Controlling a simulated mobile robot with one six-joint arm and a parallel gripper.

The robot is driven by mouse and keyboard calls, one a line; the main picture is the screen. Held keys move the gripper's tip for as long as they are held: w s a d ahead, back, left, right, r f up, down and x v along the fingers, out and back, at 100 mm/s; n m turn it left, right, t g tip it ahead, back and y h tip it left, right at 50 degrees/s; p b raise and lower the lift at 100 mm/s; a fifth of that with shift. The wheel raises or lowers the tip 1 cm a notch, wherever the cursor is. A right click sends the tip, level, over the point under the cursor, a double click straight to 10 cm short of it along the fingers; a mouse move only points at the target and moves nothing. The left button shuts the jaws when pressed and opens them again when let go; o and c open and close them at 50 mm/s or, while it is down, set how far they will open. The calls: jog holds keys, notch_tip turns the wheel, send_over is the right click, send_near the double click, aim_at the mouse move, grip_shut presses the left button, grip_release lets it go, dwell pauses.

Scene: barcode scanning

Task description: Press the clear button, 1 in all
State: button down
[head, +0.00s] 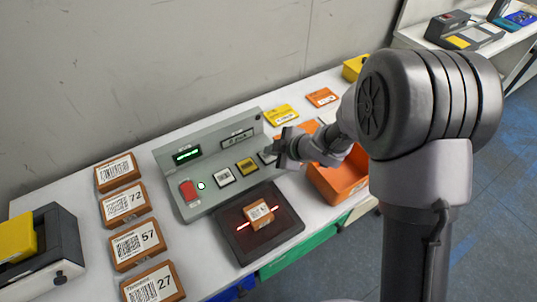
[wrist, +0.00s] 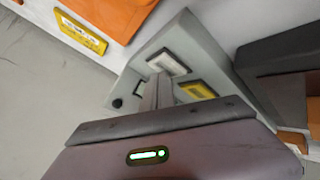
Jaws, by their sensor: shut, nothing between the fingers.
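The grey console (head: 213,165) stands on the white table with a red button (head: 187,190), a white button (head: 223,177) and a yellow button (head: 247,167) in a row. A further light button (head: 266,157) at the right end is partly hidden by my gripper (head: 281,153). The lettering is too small to tell which is the clear button. In the wrist view, my shut, empty gripper (wrist: 158,92) is over the console's end, beside a white-faced button (wrist: 167,63) and a yellow button (wrist: 198,90). I cannot tell whether it touches anything.
A small labelled box (head: 259,213) lies on the dark scanner plate (head: 238,238), crossed by a red line. Several numbered boxes (head: 138,244) stand at the left. An orange bin (head: 338,182) is right of the console. Yellow (head: 280,115) and orange (head: 322,97) cards lie behind.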

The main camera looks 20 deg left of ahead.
aim_at(271, 157)
jog(key=shift+f, duration=0.25)
dwell(0.4)
jog(key=shift+r+p, duration=0.75)
jog(key=shift+r, duration=0.1)
notch_tip(271, 157, up, 5)
jog(key=p, duration=0.5)
jog(key=shift+r, duration=0.15)
